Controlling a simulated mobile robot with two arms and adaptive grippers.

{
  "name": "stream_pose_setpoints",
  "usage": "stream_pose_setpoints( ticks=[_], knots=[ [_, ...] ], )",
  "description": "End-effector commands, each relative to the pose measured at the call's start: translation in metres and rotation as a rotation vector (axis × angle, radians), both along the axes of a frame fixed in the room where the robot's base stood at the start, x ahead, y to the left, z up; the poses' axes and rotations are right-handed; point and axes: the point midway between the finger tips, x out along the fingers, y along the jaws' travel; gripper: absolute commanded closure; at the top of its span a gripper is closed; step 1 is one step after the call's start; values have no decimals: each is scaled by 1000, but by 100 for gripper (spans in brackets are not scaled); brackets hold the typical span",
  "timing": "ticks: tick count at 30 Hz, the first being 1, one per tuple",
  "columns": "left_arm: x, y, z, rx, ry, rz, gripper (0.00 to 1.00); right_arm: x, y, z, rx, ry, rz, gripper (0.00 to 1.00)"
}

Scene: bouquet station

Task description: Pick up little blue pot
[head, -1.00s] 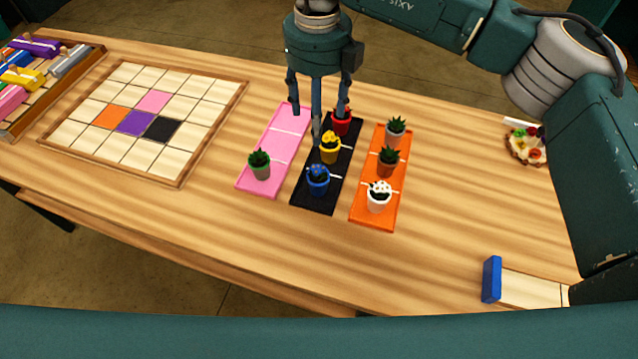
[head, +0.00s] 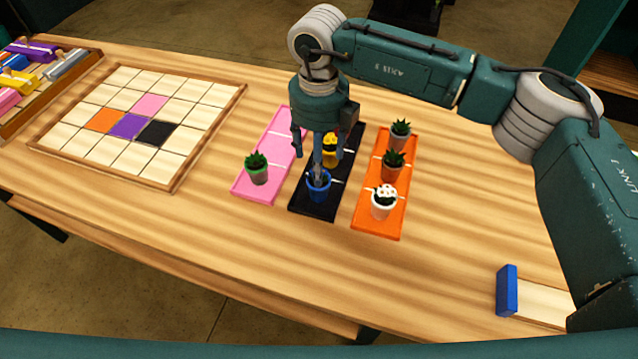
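The little blue pot (head: 318,190) stands at the near end of the black tray (head: 305,211). My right gripper (head: 318,160) hangs fingers-down over the black tray. Its fingers are spread, and one finger's tip overlaps the top of the blue pot, hiding much of its plant. I cannot tell whether that finger touches the pot. The red pot is hidden behind the gripper. My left gripper is not in view.
A framed tile board (head: 172,187) lies left.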

Motion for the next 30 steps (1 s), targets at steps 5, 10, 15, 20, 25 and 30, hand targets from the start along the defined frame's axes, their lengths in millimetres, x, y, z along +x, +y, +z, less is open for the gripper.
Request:
stream_pose_setpoints(
  ticks=[5, 10, 15, 20, 25, 30],
  knots=[
    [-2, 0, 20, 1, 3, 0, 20, -5, 0, -18, -1, 6, 0, 35],
    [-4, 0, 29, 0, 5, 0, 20, -6, -1, -44, -1, 3, -2, 35],
    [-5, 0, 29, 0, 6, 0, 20, -5, 0, -52, 0, 0, -1, 35],
    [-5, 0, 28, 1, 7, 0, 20, -5, 0, -52, 0, 0, 0, 37],
    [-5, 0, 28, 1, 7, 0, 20, -5, 0, -52, 0, 0, 0, 71],
    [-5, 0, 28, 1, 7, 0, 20, -5, 0, -51, 0, -1, 0, 96]
  ],
)
